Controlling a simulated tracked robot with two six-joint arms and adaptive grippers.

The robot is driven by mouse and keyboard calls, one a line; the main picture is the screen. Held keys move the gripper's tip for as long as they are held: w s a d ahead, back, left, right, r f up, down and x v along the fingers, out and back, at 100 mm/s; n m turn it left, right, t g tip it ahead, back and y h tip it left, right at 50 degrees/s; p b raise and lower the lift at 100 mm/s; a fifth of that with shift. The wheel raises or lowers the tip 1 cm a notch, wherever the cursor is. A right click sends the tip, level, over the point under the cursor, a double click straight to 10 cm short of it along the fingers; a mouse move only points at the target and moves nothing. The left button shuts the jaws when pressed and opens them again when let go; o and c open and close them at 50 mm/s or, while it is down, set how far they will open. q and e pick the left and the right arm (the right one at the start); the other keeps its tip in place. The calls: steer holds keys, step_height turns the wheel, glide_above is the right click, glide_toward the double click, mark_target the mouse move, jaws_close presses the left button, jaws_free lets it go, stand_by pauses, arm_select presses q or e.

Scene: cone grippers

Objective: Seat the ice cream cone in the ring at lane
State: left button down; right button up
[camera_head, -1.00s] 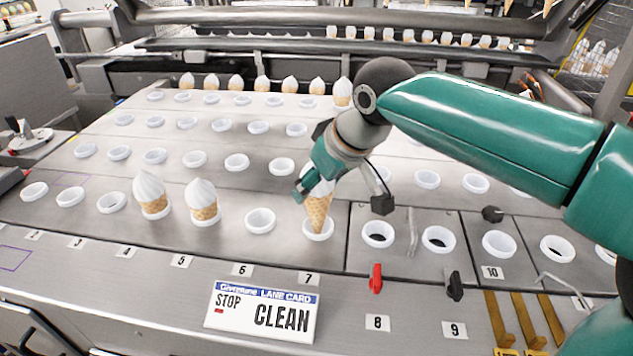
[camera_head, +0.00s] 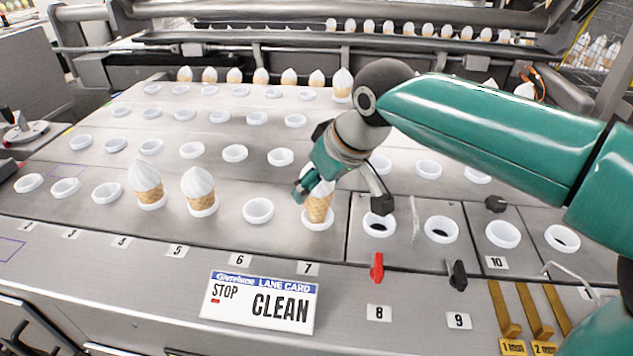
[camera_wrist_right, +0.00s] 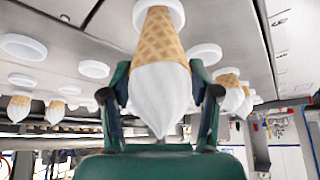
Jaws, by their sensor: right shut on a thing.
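An ice cream cone (camera_head: 317,210) with white swirled ice cream stands upright with its tip down in the white ring (camera_head: 318,225) above the number 7 label (camera_head: 307,268). My right gripper (camera_head: 313,188) is shut on this cone around its upper part, and hides much of the white top. In the right wrist view, which is upside down, the cone (camera_wrist_right: 160,55) is between the two fingers (camera_wrist_right: 160,88), its wafer tip inside the ring (camera_wrist_right: 172,10). My left gripper is not in view.
Two other cones stand to the left (camera_head: 147,185) (camera_head: 200,190). An empty ring (camera_head: 258,210) lies between them and the held cone. Open rings (camera_head: 379,224) continue on the right, with a red lever (camera_head: 377,267) in front. A lane card (camera_head: 260,302) reads STOP CLEAN.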

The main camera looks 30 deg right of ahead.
steer(key=shift+s+f+b, duration=0.1)
steer(key=shift+f+b, duration=0.9)
steer(key=shift+f, duration=0.25)
steer(key=o, duration=0.9)
steer(key=shift+r, duration=0.1)
steer(key=v, duration=1.1)
steer(key=shift+s+r, duration=0.2)
steer(key=shift+r, duration=0.1)
